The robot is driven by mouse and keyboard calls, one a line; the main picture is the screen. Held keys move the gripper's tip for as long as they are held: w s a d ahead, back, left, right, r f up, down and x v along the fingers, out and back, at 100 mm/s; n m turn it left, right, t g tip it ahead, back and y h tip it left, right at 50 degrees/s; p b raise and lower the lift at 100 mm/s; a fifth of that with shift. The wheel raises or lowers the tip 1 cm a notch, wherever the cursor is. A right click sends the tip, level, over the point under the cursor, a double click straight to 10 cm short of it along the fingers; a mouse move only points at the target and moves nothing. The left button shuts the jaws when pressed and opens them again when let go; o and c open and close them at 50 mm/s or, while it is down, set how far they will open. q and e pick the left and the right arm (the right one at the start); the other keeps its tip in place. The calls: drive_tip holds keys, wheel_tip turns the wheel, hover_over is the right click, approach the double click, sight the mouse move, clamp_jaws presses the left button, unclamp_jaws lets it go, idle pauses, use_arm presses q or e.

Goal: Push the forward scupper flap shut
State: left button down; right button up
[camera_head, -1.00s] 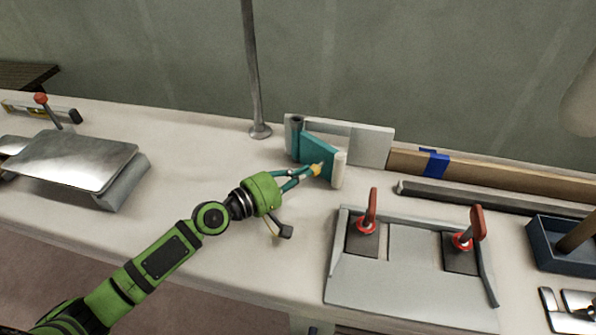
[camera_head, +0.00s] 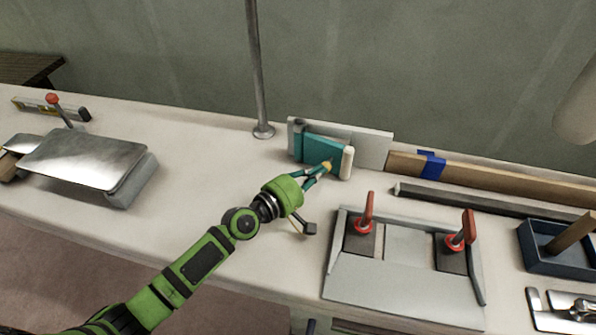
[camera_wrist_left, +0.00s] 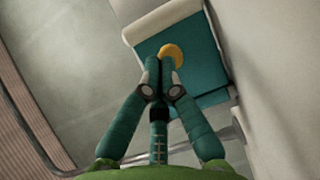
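The scupper flap is a teal panel (camera_head: 318,149) hinged on a pale upright plate (camera_head: 371,147) at the back of the bench. It has a cream strip (camera_head: 346,162) along its free edge and stands at a small angle out from the plate. My left gripper (camera_head: 326,168) is at the flap's outer face near that edge. In the left wrist view its fingers (camera_wrist_left: 162,66) are together, with a yellow piece (camera_wrist_left: 171,54) at the tips against the teal face (camera_wrist_left: 190,68). Whether they grip that piece is unclear. My right gripper is not in view.
A grey fixture (camera_head: 405,270) with two red-handled clamps stands right of my left arm. A metal post (camera_head: 258,80) rises left of the flap. A wooden plank (camera_head: 500,181) and a dark bar (camera_head: 470,200) lie to the right.

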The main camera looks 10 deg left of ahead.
sight(342, 161)
use_arm(q)
drive_tip(key=shift+w+d, duration=0.3)
drive_tip(key=shift+d, duration=0.2)
drive_tip(key=shift+w+d, duration=0.25)
drive_tip(key=shift+d, duration=0.25)
drive_tip(key=shift+w+d, duration=0.25)
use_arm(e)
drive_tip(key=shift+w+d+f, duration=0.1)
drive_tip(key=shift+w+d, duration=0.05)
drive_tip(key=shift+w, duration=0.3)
